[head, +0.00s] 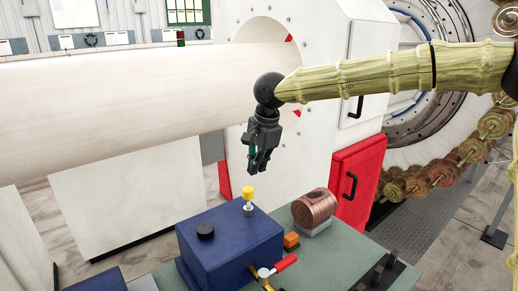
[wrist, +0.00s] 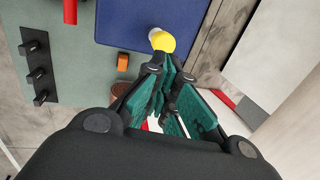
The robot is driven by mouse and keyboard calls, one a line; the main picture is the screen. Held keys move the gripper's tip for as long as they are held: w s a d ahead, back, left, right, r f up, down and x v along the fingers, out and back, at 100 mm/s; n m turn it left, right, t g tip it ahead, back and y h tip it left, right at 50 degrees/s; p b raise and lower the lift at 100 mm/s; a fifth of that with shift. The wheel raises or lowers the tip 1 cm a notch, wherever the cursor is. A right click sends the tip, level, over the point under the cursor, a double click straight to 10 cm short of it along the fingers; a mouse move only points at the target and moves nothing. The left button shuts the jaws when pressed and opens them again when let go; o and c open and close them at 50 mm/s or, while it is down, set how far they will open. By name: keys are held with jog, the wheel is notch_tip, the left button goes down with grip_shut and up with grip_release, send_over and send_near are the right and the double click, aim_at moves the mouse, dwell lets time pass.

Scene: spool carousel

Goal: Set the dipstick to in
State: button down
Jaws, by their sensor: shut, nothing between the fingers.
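The dipstick has a yellow cap (head: 249,193) on a short pale stem. It stands upright on top of the blue box (head: 212,265), with a little stem showing below the cap. My gripper (head: 258,168) points down and hangs above the dipstick, apart from it in the head view. Its fingers are shut and empty. In the wrist view the yellow cap (wrist: 162,41) lies just beyond the fingertips (wrist: 170,62), which cover part of it. How deep the stem sits in the box is hidden.
The box also carries a black round cap (head: 205,231) and a red-handled valve (head: 285,263). A copper spool (head: 314,207) and an orange block (head: 291,240) stand to the right on the green table. A large pale roll (head: 120,100) lies behind. A red cabinet (head: 357,180) stands at right.

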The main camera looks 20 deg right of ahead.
aim_at(248, 194)
jog(key=p+x, duration=0.2)
jog(key=x, duration=0.3)
jog(key=shift+w+a+f, duration=0.1)
jog(key=shift+f, duration=0.3)
jog(key=shift+s+x, duration=0.15)
jog(key=shift+x, duration=0.8)
jog(key=shift+s+x, duration=0.2)
jog(key=shift+x, duration=0.75)
jog(key=shift+d+f, duration=0.15)
jog(key=shift+d, duration=0.05)
